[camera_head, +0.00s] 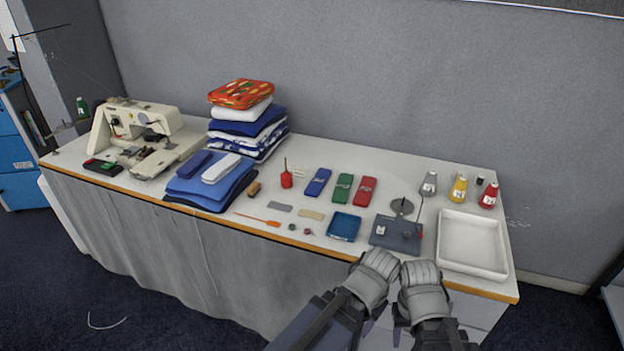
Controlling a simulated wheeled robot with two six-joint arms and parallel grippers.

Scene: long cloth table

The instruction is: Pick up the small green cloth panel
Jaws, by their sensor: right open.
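The small green cloth panel (342,188) lies flat on the table, between a blue panel (317,182) on its left and a red panel (365,191) on its right. It is fully in view, with narrow gaps to both neighbours. My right gripper (420,272) is open at the table's front edge, below and to the right of the green panel and well apart from it. My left gripper (378,264) is close beside it on the left, also away from the panel. Its jaws cannot be made out.
A blue tray (344,227) and a dark device (396,234) stand between my grippers and the panels. A white tray (472,268) is at the right, with thread cones (459,188) behind it. Folded cloth stacks (213,203) and a sewing machine (130,120) fill the left.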

